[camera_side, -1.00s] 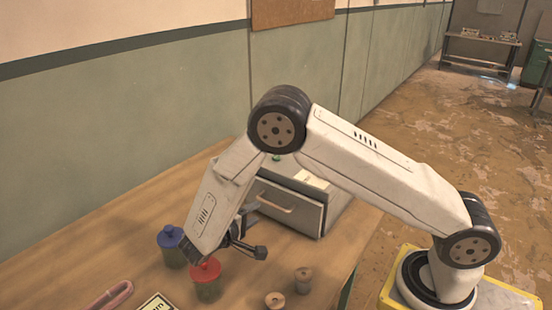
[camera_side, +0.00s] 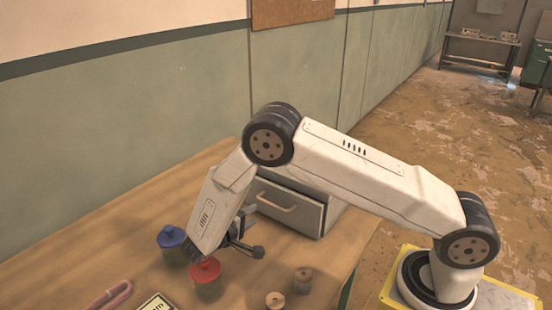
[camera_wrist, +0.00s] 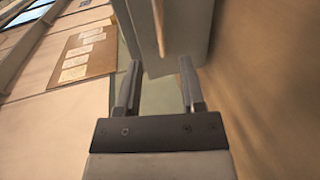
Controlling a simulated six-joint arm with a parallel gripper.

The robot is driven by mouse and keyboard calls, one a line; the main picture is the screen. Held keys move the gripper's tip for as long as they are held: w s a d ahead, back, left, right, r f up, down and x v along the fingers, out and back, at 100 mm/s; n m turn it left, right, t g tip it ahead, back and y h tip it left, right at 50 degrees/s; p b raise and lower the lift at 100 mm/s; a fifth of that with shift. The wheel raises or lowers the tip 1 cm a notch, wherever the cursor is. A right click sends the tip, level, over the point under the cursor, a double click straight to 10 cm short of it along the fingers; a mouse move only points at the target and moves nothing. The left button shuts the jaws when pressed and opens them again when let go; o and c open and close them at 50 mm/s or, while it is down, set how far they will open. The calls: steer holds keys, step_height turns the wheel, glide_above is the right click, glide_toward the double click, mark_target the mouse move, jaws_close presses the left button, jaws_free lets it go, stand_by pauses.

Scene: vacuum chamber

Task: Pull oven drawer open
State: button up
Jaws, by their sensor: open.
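The oven (camera_side: 332,215) is a grey box on the table, partly hidden behind my arm in the side view. Its drawer (camera_side: 303,216) has a light bar handle (camera_side: 276,202) on the front and looks shut. My gripper (camera_side: 256,230) is open, in front of the drawer and to the lower left of the handle. In the wrist view, my gripper (camera_wrist: 160,80) has its two fingers spread with nothing held between them. A pale bar, likely the handle (camera_wrist: 159,28), shows beyond the fingertips. I cannot tell whether a finger touches it.
A red-lidded jar (camera_side: 206,271) stands just below my gripper, with a blue-lidded jar (camera_side: 172,245) to its left. Two small spools (camera_side: 303,281) stand at the table's front right. A pink object (camera_side: 110,296) lies at the front left. The wall is behind the table.

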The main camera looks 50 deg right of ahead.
mark_target(270, 203)
steer(key=x, duration=0.9)
jaws_close()
stand_by(1.4)
